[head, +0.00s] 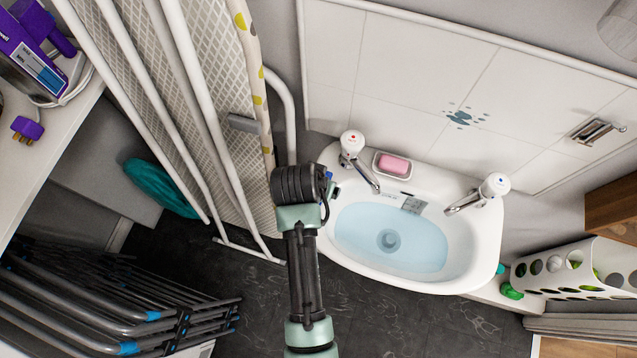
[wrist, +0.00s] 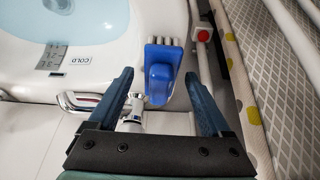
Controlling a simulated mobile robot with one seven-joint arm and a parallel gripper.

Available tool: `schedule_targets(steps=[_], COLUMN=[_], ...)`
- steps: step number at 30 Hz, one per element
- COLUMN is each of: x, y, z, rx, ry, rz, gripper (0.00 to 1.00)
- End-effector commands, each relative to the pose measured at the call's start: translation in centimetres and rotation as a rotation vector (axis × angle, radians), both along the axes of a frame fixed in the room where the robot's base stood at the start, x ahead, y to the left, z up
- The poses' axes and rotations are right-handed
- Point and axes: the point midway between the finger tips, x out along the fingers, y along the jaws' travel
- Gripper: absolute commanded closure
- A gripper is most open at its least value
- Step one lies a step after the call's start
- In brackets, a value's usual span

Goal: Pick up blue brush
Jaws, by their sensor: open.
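The blue brush (wrist: 160,78) lies at the corner of the white sink rim in the wrist view, with its pale bristle tufts at the far end. My gripper (wrist: 158,76) is open. Its two dark blue fingers stand apart, one on each side of the brush, with gaps showing, so it is not gripped. I cannot tell how far above the brush the fingertips are. In the head view my wrist hides most of the gripper, and only a small bit of blue (head: 329,175) shows beside it at the sink's left rim.
The sink (head: 480,255) holds water. A chrome tap (head: 355,150) stands close to my gripper, and it also shows in the wrist view (wrist: 130,112). A pink soap (head: 394,165) sits behind the basin. A folded ironing board (head: 215,70) leans close on the left.

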Motion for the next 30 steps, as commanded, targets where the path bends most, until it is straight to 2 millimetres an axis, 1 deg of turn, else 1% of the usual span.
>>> schedule_targets(steps=[5,6,11,15,17,18,19,20,27,30], x=[0.04,0.03,0.03,0.02,0.02,0.02,0.02,0.02,0.05,0.11], y=[-0.03,-0.02,-0.01,-0.02,-0.01,-0.01,-0.01,-0.01,-0.01,-0.01], z=[-0.01,-0.01,0.01,0.01,0.02,0.02,0.02,0.02,0.10,0.72], rx=[0.000,0.000,0.000,0.000,0.000,0.000,0.000,0.000,0.000,0.000], ry=[0.000,0.000,0.000,0.000,0.000,0.000,0.000,0.000,-0.001,-0.003], rz=[-0.001,0.000,0.000,0.000,0.000,0.000,0.000,0.000,0.000,-0.001], gripper=[0.18,0.19,0.48,0.73,0.84,0.91,0.97,1.00,1.00,1.00])
